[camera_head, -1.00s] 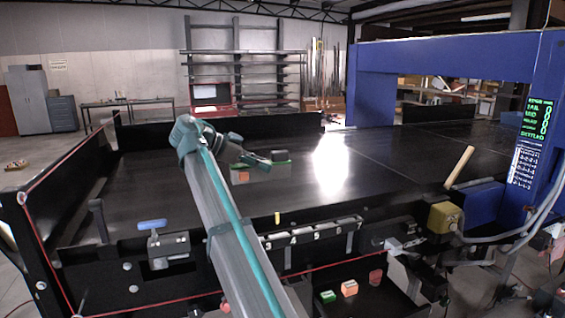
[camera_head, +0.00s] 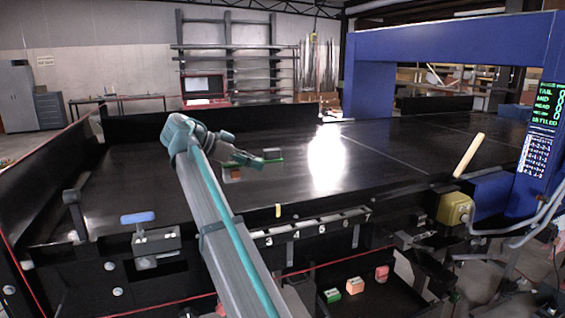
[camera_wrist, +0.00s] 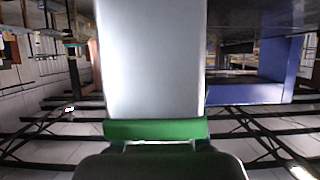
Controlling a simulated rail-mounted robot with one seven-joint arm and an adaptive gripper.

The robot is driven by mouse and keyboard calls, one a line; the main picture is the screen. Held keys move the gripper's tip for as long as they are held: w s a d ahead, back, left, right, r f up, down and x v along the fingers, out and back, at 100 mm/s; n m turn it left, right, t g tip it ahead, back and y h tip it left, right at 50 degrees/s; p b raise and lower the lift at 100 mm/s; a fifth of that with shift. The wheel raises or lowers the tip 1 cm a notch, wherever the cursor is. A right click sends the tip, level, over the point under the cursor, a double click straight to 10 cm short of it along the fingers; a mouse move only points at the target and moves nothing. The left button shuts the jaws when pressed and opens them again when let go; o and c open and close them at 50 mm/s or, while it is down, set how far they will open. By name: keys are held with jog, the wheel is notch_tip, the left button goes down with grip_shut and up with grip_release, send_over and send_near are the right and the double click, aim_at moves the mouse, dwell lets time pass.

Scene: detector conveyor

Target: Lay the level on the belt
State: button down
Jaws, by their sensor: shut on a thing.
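My gripper (camera_head: 262,160) is at the end of my arm over the left part of the black belt (camera_head: 125,190). It is shut on a pale grey, slab-like thing with green at its near edge, which I take to be the level (camera_wrist: 152,60); this fills the middle of the wrist view. In the head view only small parts show around the gripper, with green (camera_head: 275,160) at the right and orange (camera_head: 233,172) at the left. The fingers hide much of it. I cannot tell whether it touches the belt.
A blue gantry (camera_head: 450,42) spans the belt at the right, with a lit display (camera_head: 545,116). A tan stick (camera_head: 468,155) stands tilted near the right front edge. Green (camera_head: 331,295), orange (camera_head: 355,285) and red (camera_head: 382,272) blocks lie below the belt. Much of the belt is clear.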

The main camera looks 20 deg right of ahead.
aim_at(253, 173)
notch_tip(253, 173, down, 3)
jog(key=shift+s+f+b, duration=0.1)
jog(key=shift+f+b, duration=0.05)
jog(key=shift+b, duration=0.95)
jog(key=w+f+p, duration=0.2)
jog(key=w, duration=0.2)
jog(key=w+f+p, duration=0.1)
jog(key=w+f, duration=0.2)
jog(key=w, duration=0.1)
jog(key=w+f+p, duration=0.2)
jog(key=w+f, duration=0.1)
jog(key=w, duration=0.1)
jog(key=shift+w+a+p, duration=0.1)
jog(key=shift+w+p, duration=0.2)
jog(key=shift+w, duration=0.05)
jog(key=shift+w+f+p, duration=0.45)
jog(key=shift+w+f, duration=0.25)
jog(key=shift+f, duration=0.25)
jog(key=shift+f+p, duration=0.4)
jog(key=shift+f, duration=1.15)
jog(key=c, duration=0.8)
grip_release()
jog(key=shift+o, duration=0.2)
